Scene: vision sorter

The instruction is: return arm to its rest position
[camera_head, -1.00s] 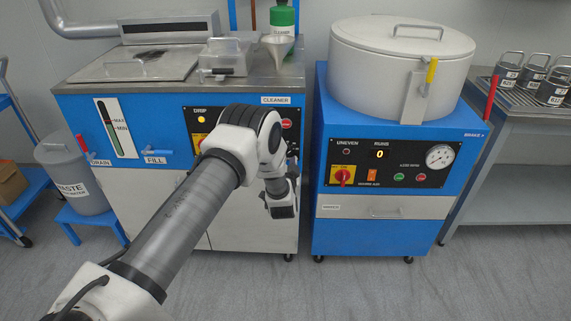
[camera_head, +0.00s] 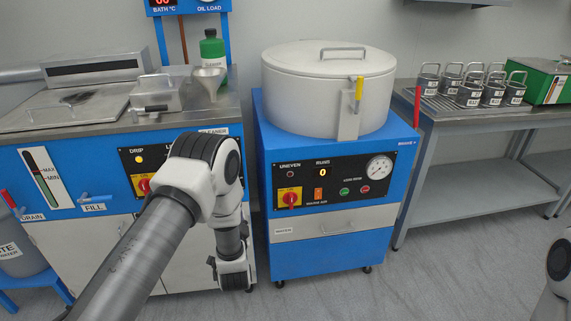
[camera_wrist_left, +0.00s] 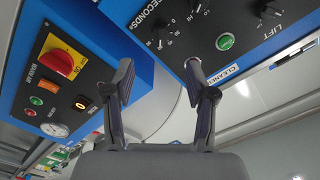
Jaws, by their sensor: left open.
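My left arm (camera_head: 205,175) comes in from the lower left in the head view and bends down at its wrist. My left gripper (camera_head: 232,278) hangs low in front of the right end of the blue cleaner machine (camera_head: 65,185). In the left wrist view its two dark fingers (camera_wrist_left: 160,80) stand wide apart with nothing between them. A small part of my right arm (camera_head: 560,262) shows at the right edge of the head view. Its gripper is out of view.
A blue machine (camera_head: 325,245) with a round white lidded drum (camera_head: 325,90) stands right of the arm. A steel table (camera_head: 480,125) with several labelled canisters (camera_head: 470,92) and a green box (camera_head: 545,80) is farther right. The floor in front (camera_head: 450,265) is clear.

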